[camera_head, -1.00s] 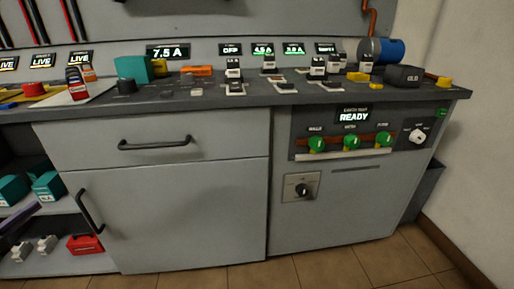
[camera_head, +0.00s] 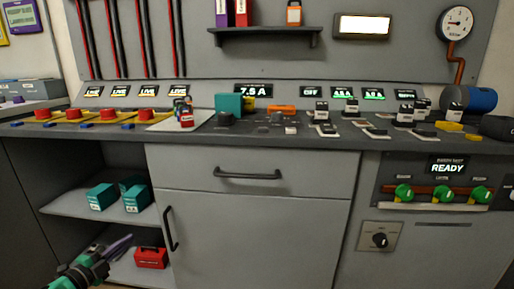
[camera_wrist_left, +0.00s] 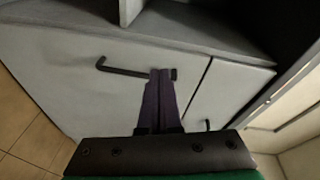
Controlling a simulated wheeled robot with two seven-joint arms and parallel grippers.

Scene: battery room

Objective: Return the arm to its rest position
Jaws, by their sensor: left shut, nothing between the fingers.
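My left gripper (camera_head: 122,245) comes in at the lower left of the head view, in front of the open shelves. Its dark purple fingers are shut with nothing between them. In the left wrist view the closed fingers (camera_wrist_left: 160,90) point toward a grey cabinet front. They overlap one end of a black bar handle (camera_wrist_left: 122,68) in that picture; I cannot tell whether they touch it. My right gripper is in neither view.
The grey bench has a closed drawer (camera_head: 262,160) and a closed door (camera_head: 250,235). Teal boxes (camera_head: 102,197) and a red box (camera_head: 151,257) stand on the open shelves. Devices crowd the worktop, including a teal block (camera_head: 229,103) and a blue cylinder (camera_head: 481,99).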

